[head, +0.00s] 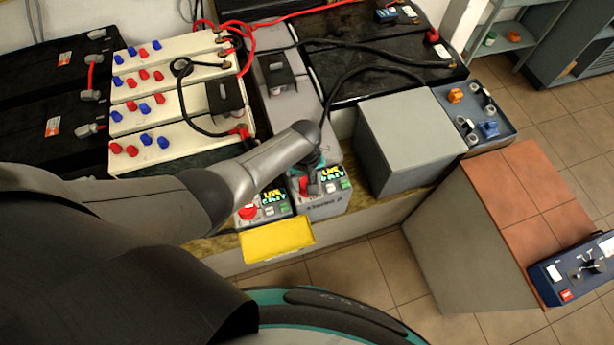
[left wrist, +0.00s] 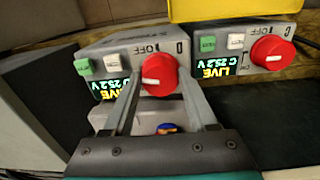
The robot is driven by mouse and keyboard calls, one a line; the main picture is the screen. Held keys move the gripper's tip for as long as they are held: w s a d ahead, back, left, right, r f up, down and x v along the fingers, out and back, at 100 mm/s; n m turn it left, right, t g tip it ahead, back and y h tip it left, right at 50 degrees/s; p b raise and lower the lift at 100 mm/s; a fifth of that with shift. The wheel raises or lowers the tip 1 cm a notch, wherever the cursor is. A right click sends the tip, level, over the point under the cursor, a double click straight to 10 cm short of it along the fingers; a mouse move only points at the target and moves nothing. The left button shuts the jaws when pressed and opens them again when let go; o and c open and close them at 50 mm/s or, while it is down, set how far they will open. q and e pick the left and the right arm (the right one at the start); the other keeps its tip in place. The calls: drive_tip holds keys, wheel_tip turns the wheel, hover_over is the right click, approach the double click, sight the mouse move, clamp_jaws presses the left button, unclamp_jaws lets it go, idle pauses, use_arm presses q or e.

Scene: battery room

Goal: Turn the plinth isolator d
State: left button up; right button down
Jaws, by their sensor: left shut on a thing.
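Two grey isolator boxes stand side by side at the bench's front edge. My left gripper (head: 310,180) is at the right-hand box (head: 326,205), its fingers on either side of the red knob (left wrist: 160,74) and shut on it. That box's display (left wrist: 108,88) is lit, reads 25.2 V and seems to carry the letter D. A white mark shows on the knob's left side, and OFF is printed near it. The other box has a free red knob (left wrist: 272,52) and a display (left wrist: 216,69) reading LIVE, C 25.2 V. My right gripper is not in view.
A yellow plate (head: 277,240) hangs at the bench front beside the isolators. A grey box (head: 410,140) stands close to their right. Batteries with cables (head: 180,95) fill the bench behind. A tiled plinth (head: 520,180) with a blue device (head: 580,265) is at right.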

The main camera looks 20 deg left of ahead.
use_arm(q)
drive_tip(key=shift+n+p, duration=0.45)
drive_tip(key=shift+n, duration=0.75)
drive_tip(key=shift+w, duration=0.1)
drive_tip(key=o, duration=1.4)
drive_tip(key=shift+c, duration=0.2)
drive_tip(key=shift+r, duration=0.15)
wheel_tip(320, 180, up, 15)
drive_tip(key=p, duration=0.8)
drive_tip(key=shift+s+a, duration=0.15)
drive_tip(key=shift+s, duration=0.1)
